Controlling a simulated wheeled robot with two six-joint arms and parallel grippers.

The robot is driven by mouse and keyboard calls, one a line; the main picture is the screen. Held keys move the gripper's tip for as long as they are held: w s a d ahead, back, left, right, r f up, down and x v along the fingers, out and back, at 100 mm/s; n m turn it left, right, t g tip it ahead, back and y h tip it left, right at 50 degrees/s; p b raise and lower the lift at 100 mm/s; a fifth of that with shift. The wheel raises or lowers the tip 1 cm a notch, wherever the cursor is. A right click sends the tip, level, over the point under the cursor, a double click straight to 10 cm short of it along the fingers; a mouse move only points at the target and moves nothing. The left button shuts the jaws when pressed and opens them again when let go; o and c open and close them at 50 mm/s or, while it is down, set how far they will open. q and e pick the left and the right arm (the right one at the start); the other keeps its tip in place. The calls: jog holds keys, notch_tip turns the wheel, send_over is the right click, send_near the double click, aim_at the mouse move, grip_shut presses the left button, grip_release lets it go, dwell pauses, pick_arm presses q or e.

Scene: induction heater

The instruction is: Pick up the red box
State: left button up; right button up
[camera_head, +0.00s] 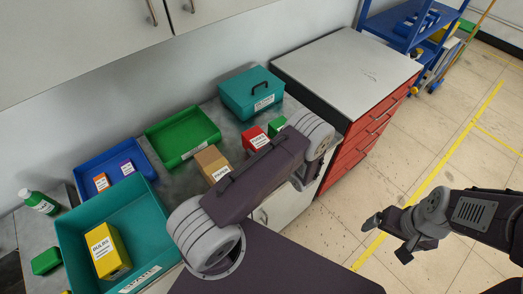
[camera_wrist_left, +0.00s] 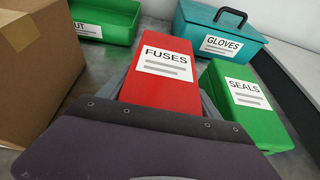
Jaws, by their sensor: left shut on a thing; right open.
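The red box labelled FUSES (camera_wrist_left: 160,80) is in the middle of the left wrist view, and its top shows in the head view (camera_head: 253,138) behind my left arm. My left gripper (camera_wrist_left: 162,98) is shut on the red box, with grey finger parts showing along both sides of it. In the head view my left arm hides this gripper and the lower part of the box. I cannot tell whether the box touches the counter. My right gripper (camera_head: 388,237) is open and empty above the floor at the right.
A green SEALS box (camera_wrist_left: 245,105) stands close right of the red box, a cardboard box (camera_wrist_left: 45,70) at its left. Behind are a teal GLOVES case (camera_wrist_left: 220,42) and a green tray (camera_head: 183,137). A teal bin (camera_head: 150,215) holds a yellow box (camera_head: 107,250).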

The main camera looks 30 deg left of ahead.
pick_arm(q)
jog(key=r, duration=0.1)
jog(key=r+b, duration=0.1)
jog(key=shift+d+r, duration=0.3)
jog(key=shift+r, duration=0.1)
jog(key=w+r+b+v, duration=0.1)
jog(key=b+v, duration=0.1)
jog(key=v, duration=1)
jog(key=shift+d+r, duration=0.2)
jog(key=shift+r, duration=0.3)
jog(key=shift+s, duration=0.1)
